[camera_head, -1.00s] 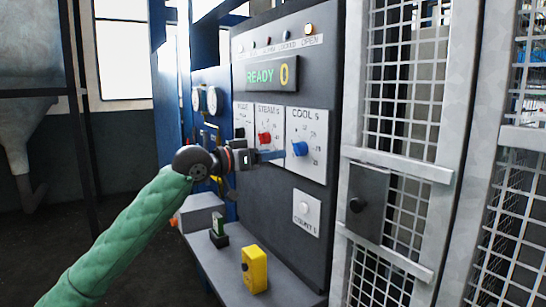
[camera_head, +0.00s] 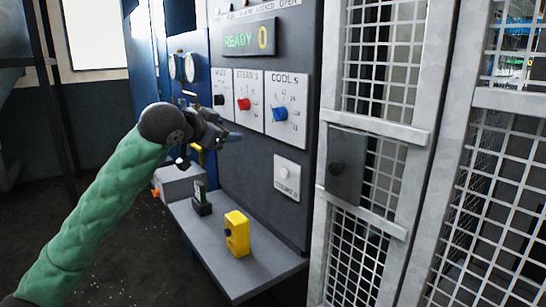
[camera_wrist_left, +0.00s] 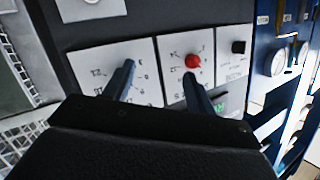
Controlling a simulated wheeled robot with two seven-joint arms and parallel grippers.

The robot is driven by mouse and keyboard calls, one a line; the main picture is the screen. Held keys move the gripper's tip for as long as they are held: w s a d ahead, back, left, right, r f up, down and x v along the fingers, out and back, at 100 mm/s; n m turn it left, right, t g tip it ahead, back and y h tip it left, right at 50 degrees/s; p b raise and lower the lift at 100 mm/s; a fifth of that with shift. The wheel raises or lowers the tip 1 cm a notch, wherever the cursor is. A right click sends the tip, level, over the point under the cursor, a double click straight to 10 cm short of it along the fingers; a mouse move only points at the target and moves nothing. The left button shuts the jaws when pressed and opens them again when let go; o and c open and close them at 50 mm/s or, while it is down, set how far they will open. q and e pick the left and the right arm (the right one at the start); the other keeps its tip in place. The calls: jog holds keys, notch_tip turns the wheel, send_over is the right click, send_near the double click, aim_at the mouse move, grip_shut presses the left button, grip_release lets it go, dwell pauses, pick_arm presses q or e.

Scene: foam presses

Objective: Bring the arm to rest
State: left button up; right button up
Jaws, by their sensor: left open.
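My left arm comes in from the left in the head view, with a green padded forearm. My left gripper (camera_head: 232,137) is open and empty in front of the control panel, left of and below the blue COOL knob (camera_head: 280,114). In the left wrist view the two fingers of the gripper (camera_wrist_left: 158,76) stand apart with nothing between them. The red STEAM knob (camera_wrist_left: 193,62) shows beside one fingertip there, and the blue knob is not clearly seen. My right gripper is not in view.
The display (camera_head: 248,39) reads READY 0. A mesh guard door (camera_head: 382,60) stands at right. Open floor lies at left.

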pick_arm(q)
jog(key=s+a+f+n+g+y, duration=0.15)
jog(key=s+f, duration=0.45)
jog(key=f, duration=0.7)
jog(key=s+a+f+n+g+y, duration=0.1)
jog(key=s+a+f+n+y, duration=0.15)
jog(key=s+f, duration=0.65)
jog(key=s+a+f+n+g+y, duration=0.1)
jog(key=s+a+f+n+y, duration=0.15)
jog(key=f, duration=1.35)
jog(key=s+d+f+n+g, duration=0.1)
jog(key=s+f+g, duration=0.3)
jog(key=s+f, duration=0.8)
jog(key=s+d+f+g, duration=0.1)
jog(key=s+f+g, duration=0.3)
jog(key=s+f, duration=0.9)
jog(key=s, duration=0.6)
jog(key=shift+s+d+n+h, duration=0.3)
jog(key=shift+d+n+h, duration=0.05)
